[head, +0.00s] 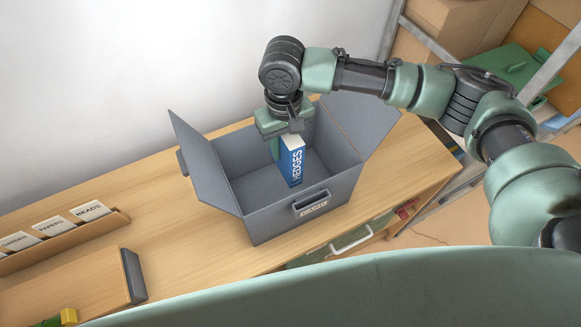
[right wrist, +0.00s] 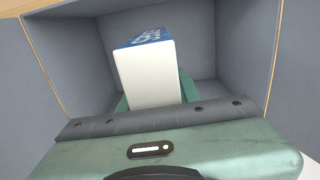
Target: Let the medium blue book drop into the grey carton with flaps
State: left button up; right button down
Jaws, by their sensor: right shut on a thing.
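The blue book (head: 290,164), with "HEDGES" on its spine and white page edges, hangs upright in my right gripper (head: 284,138). The gripper is shut on it from above. The grey carton (head: 262,213) stands on the wooden bench with its flaps spread open. The book's lower part is inside the carton's opening, between the walls; I cannot tell how far it is from the floor. In the right wrist view the book (right wrist: 150,78) is between green fingers, with the grey carton walls (right wrist: 245,50) around it. My left gripper is not in view.
The wooden bench (head: 110,195) has free room left of the carton. A rack of labelled cards (head: 60,235) and a wooden board with a dark end (head: 70,290) are at the lower left. Shelving with cardboard boxes (head: 455,30) and a green lid (head: 515,65) is at the right.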

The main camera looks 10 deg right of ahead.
jog(key=c, duration=0.9)
grip_release()
notch_tip(320, 180, up, 8)
jog(key=shift+f+b, duration=0.1)
jog(key=shift+b, duration=0.95)
